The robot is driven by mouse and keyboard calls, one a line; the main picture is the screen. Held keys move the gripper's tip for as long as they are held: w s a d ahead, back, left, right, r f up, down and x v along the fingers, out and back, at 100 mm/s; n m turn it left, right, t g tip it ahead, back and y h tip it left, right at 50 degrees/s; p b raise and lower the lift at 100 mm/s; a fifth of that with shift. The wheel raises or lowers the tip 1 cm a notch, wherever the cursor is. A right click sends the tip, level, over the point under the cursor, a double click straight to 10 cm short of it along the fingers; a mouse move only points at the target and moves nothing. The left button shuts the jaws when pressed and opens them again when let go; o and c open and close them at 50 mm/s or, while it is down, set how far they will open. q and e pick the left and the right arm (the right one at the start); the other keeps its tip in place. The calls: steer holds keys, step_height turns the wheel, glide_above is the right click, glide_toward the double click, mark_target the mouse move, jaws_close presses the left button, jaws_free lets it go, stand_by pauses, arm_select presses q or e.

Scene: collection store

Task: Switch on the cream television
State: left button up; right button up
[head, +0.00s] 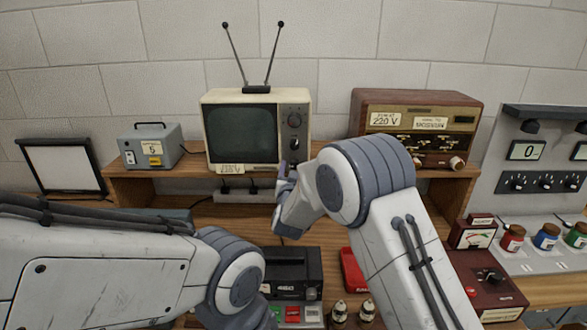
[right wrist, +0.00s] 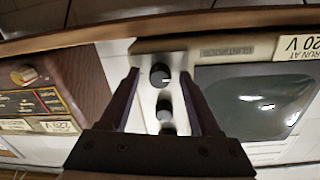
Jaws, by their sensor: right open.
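The cream television (head: 206,120) stands on the wooden shelf with its two-rod antenna on top. Its screen (head: 242,134) is dark. Its dark control panel on the right carries round knobs (head: 294,119). My right gripper (head: 285,171) is just below and in front of this panel. Contact cannot be told. My left arm shows at lower left, but its gripper is not visible.
A brown radio (head: 365,105) stands right of the television and a grey box (head: 165,133) stands left. A socket strip (head: 245,194) is under the television. A dark device (head: 290,270) and red items are on the bench below. Jars (head: 545,237) stand at right.

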jaws_close()
steer(key=shift+f+b, duration=0.1)
steer(key=shift+b, duration=0.5)
steer(key=m+b, duration=1.1)
steer(key=b, duration=0.4)
steer(key=shift+r+m+b, duration=0.2)
steer(key=shift+m+b, duration=1.35)
steer(key=shift+m, duration=0.25)
jaws_free()
